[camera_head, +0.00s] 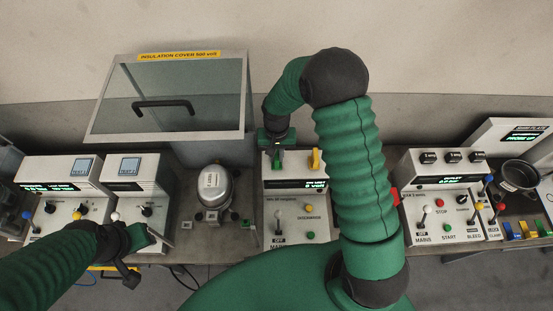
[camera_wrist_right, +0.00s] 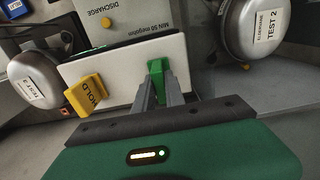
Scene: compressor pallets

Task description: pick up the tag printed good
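A green tag (camera_wrist_right: 156,72) stands upright on the white top of the insulation tester box (camera_head: 295,205). Its print is not readable from here. A yellow tag printed HOLD (camera_wrist_right: 88,95) stands beside it on the same top; it also shows in the head view (camera_head: 315,160). My right gripper (camera_wrist_right: 158,85) reaches down over the green tag, with its two fingers close on either side of it and seemingly closed on it. The tag appears to be still at the box top. My left gripper (camera_head: 140,255) is low at the left, apart from the tags; its finger opening is unclear.
An insulation cover (camera_head: 175,95) is raised behind. A control box (camera_head: 445,200) with switches stands at right. My right arm hides part of the bench.

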